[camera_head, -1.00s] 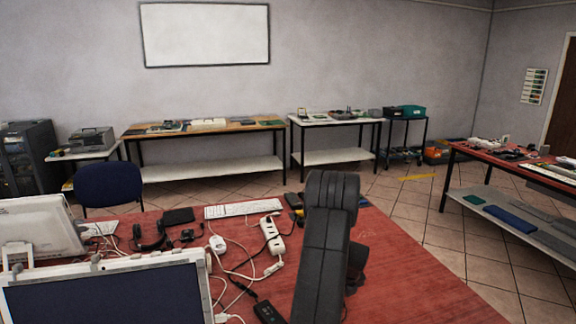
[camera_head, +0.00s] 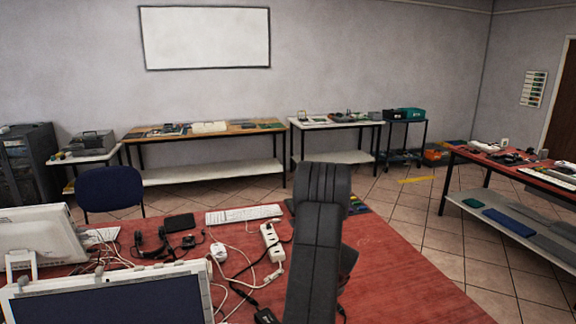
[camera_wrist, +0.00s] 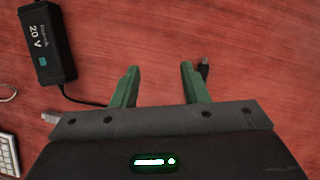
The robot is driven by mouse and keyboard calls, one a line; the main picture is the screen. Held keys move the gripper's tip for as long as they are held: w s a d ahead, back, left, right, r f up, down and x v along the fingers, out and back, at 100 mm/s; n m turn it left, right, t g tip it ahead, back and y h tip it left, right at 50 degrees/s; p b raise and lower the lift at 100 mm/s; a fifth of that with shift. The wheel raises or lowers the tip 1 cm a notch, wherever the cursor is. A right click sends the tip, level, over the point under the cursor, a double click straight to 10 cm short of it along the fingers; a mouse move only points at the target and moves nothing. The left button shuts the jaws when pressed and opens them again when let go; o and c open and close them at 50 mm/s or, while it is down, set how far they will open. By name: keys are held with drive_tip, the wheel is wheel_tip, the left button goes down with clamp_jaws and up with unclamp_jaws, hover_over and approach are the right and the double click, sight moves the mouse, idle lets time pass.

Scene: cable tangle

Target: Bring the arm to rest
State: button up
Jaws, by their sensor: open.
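My arm (camera_head: 318,245) rises over the red table (camera_head: 410,275) in the head view, and it hides part of the table behind it. My gripper (camera_wrist: 160,78) shows in the wrist view with its two green fingers apart and nothing between them. It points at the bare red tabletop. A dark plug end (camera_wrist: 204,68) shows beside the right finger; I cannot tell whether they touch. A black 20 V power adapter (camera_wrist: 45,42) with a cable lies to the left of the fingers.
A white power strip (camera_head: 272,243), tangled white cables (camera_head: 232,278), a keyboard (camera_head: 243,214), a headset (camera_head: 150,245) and two monitors, one the front monitor (camera_head: 110,300), crowd the table's left. The right part of the table is bare. Benches stand along the far wall.

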drive_tip(key=s+a+n+y, duration=0.1)
drive_tip(key=a+n, duration=0.1)
drive_tip(key=a, duration=0.2)
drive_tip(key=s+a+f+n+g+y, duration=0.1)
drive_tip(key=s+a+n, duration=0.1)
drive_tip(key=a, duration=0.3)
drive_tip(key=s+a+f+n+y+b, duration=0.1)
drive_tip(key=s+a+n, duration=0.1)
drive_tip(key=a+n, duration=0.1)
drive_tip(key=shift+s+a+f, duration=0.25)
drive_tip(key=shift+a, duration=0.4)
drive_tip(key=shift+s+a+n+g+y, duration=0.3)
drive_tip(key=shift+a+n+y, duration=0.1)
drive_tip(key=shift+a+n, duration=0.2)
